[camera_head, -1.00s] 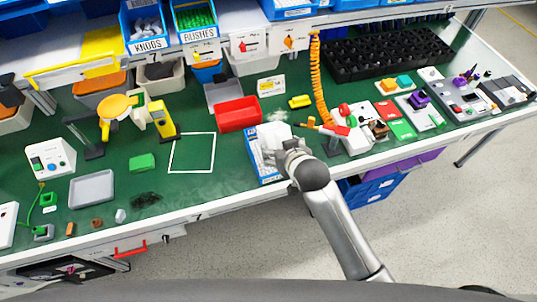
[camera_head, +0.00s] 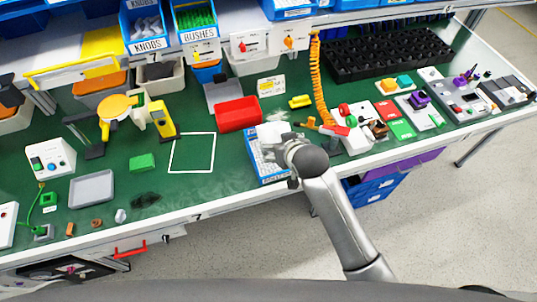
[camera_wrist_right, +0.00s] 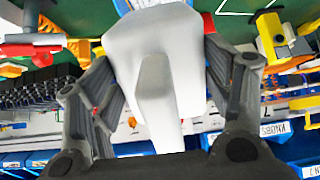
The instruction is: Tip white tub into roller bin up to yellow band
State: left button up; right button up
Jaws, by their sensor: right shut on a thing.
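The white tub (camera_head: 272,131) is held by my right gripper (camera_head: 284,144) over the back part of a blue bin with a white label (camera_head: 268,172), near the front edge of the bench. I take this bin for the roller bin; the tub and my gripper hide much of its inside. I cannot make out a yellow band or the fill level. In the right wrist view the tub (camera_wrist_right: 155,38) fills the upper middle, with a finger of my right gripper (camera_wrist_right: 158,72) on each side of it. The tub's contents are hidden. My left gripper is not in view.
A red bin (camera_head: 238,114) stands just behind the blue bin. A white outlined square (camera_head: 192,153) on the green bench is bare.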

jog(key=shift+r, duration=0.15)
jog(key=shift+w+a+r+g, duration=0.1)
jog(key=shift+w+r+g, duration=0.2)
jog(key=shift+r+g, duration=0.2)
jog(key=shift+r, duration=0.1)
dwell(1.3)
jog(key=shift+w+a+r+g+h, duration=0.1)
jog(key=shift+w+r+g+h, duration=0.2)
jog(key=shift+r+g, duration=0.15)
jog(key=shift+s, duration=0.1)
dwell(0.8)
jog(key=shift+w+r+g, duration=0.2)
jog(key=shift+g, duration=0.05)
jog(key=shift+r, duration=0.1)
dwell(0.4)
jog(key=shift+w+a+r, duration=0.1)
jog(key=shift+w+r, duration=0.05)
jog(key=shift+w, duration=0.05)
